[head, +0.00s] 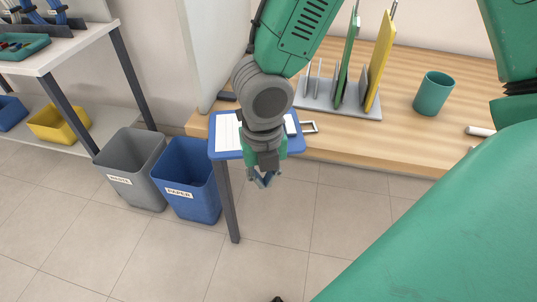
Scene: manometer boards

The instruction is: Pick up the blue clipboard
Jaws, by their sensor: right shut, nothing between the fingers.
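The blue clipboard (228,155) lies near the left end of the wooden desk, and its near edge seems to stick out past the desk's front. It bears white paper (228,132), and a metal clip (309,127) shows at its right. My right gripper (264,181) points down in front of the clipboard's near edge, over the floor in the picture. Its fingers are shut and empty. The gripper and wrist hide the middle of the clipboard. Whether they touch it I cannot tell. My left gripper is not in view.
On the desk (400,145) stand a grey rack (345,108) with a green board (348,60) and a yellow board (380,60), and a green cup (433,94). A grey bin (133,165) and a blue paper bin (190,185) stand on the floor at left.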

